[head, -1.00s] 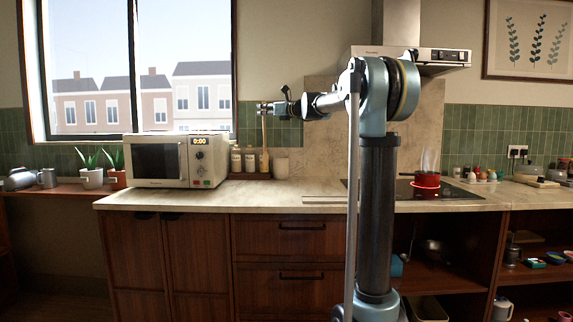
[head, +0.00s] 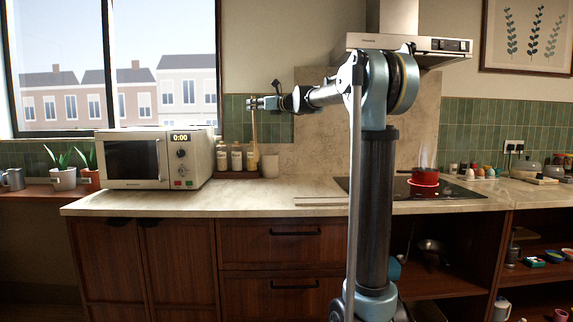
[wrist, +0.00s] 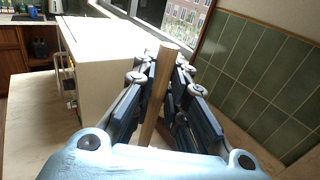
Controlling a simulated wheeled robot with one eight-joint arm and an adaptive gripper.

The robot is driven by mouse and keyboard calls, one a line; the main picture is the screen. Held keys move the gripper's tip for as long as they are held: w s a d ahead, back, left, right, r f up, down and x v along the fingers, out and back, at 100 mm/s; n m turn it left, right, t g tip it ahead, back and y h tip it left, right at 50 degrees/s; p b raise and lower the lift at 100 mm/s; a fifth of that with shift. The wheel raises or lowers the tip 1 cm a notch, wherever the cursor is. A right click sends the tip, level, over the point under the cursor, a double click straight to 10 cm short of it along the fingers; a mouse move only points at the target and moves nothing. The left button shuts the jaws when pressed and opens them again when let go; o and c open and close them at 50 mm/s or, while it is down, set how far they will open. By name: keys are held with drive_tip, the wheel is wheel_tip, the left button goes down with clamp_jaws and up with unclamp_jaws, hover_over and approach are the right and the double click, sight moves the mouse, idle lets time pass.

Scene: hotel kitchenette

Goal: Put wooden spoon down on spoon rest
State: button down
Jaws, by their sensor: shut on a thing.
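My gripper (head: 254,103) is shut on the upper handle of the wooden spoon (head: 255,130). It holds the spoon upright, bowl end down, above the back of the counter, right of the microwave. The spoon's lower end shows in front of or beside the jars; whether it touches anything there I cannot tell. In the wrist view the pale wooden handle (wrist: 157,105) stands between the two dark fingers. I cannot make out a spoon rest in either view.
The microwave (head: 160,160) stands left of the spoon. Jars (head: 236,158) and a pale cup (head: 270,166) stand close to its lower end. A red pot (head: 424,176) steams on the hob at the right. The counter front (head: 240,195) is mostly clear.

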drive_tip(key=s+f+n+g+h, duration=0.45)
drive_tip(key=s+f+g, duration=0.45)
drive_tip(key=f, duration=0.3)
drive_tip(key=s+d+f+n+g+h, duration=0.2)
drive_tip(key=s+d+f+n+h, duration=0.1)
drive_tip(key=s+d+f+h, duration=0.75)
drive_tip(key=shift+w+d+f+y, duration=0.3)
drive_tip(key=shift+f+y, duration=0.2)
drive_tip(key=shift+f, duration=0.95)
drive_tip(key=shift+w+d+f+y, duration=0.15)
drive_tip(key=shift+d+f+y, duration=0.25)
drive_tip(key=shift+f, duration=1)
drive_tip(key=shift+w+d+f+y, duration=0.25)
drive_tip(key=shift+f+y, duration=0.35)
drive_tip(key=shift+f, duration=0.85)
